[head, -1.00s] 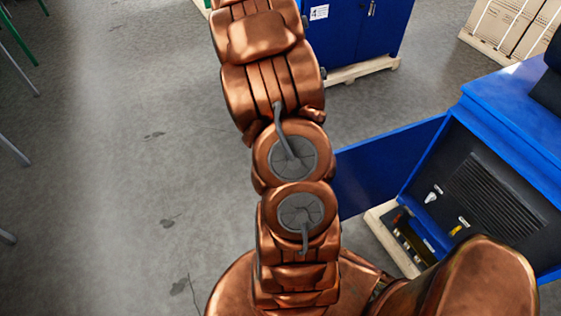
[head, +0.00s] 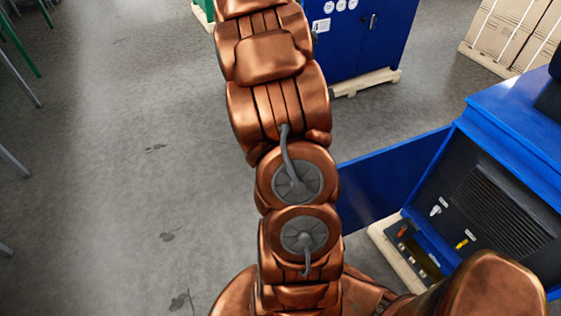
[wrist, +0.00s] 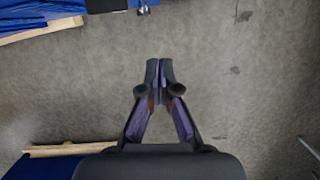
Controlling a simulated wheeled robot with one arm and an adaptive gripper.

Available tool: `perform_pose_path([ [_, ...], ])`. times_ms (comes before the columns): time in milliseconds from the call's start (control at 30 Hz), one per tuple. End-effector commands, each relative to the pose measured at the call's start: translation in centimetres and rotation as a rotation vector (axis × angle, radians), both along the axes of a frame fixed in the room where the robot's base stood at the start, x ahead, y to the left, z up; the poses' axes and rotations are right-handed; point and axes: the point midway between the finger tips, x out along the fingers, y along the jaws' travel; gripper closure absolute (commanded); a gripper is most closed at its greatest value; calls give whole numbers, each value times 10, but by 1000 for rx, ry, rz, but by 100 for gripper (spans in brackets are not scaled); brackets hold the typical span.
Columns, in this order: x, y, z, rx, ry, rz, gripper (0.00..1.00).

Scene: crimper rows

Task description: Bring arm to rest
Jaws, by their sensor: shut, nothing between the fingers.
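My gripper (wrist: 159,75) shows in the wrist view, pointing away over bare grey floor. Its two dark fingers are together at the tips and hold nothing. In the head view my copper-coloured arm (head: 281,110) runs from the bottom middle up past the top edge. The gripper itself is outside the head view.
A blue machine (head: 510,125) with its blue door panel (head: 385,180) open stands close at right. A blue cabinet (head: 365,45) on a pallet is beyond the arm. Cartons (head: 510,35) are at top right. Green-legged furniture (head: 20,40) is at far left.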

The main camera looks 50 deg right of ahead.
Motion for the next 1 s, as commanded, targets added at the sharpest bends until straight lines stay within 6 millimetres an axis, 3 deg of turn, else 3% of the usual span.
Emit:
perform_pose_path([
  [233,6,-5,28,-1,-3,-3,100],
  [667,6,-2,36,0,0,0,100],
  [833,12,27,58,-13,-6,37,100],
  [1000,11,80,88,-24,-15,102,100],
])
